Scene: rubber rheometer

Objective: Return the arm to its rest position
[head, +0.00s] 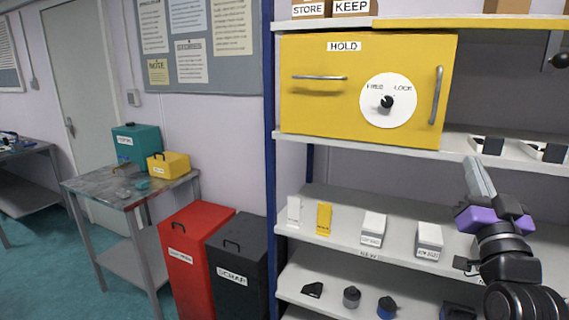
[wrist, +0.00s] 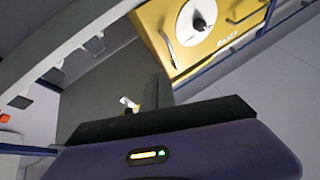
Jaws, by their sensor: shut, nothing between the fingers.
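My gripper (head: 479,176) is at the right of the head view, in front of the shelf unit. Its fingers point up and lie together, with nothing between them. In the wrist view my gripper's fingers (wrist: 158,92) stick out past the purple gripper body, free of any object. The yellow HOLD box (head: 330,107) sits on the shelf to the left of and above my gripper. Its white dial and handles also show at the top of the wrist view, where the yellow box (wrist: 150,18) appears tilted.
The shelf unit (head: 335,191) holds several small boxes, some near my arm. Red (head: 184,260) and black SCRAP (head: 240,272) bins stand left of it. A side table (head: 100,190) carries a teal box (head: 137,143) and a yellow box (head: 168,165). Floor shows at the left.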

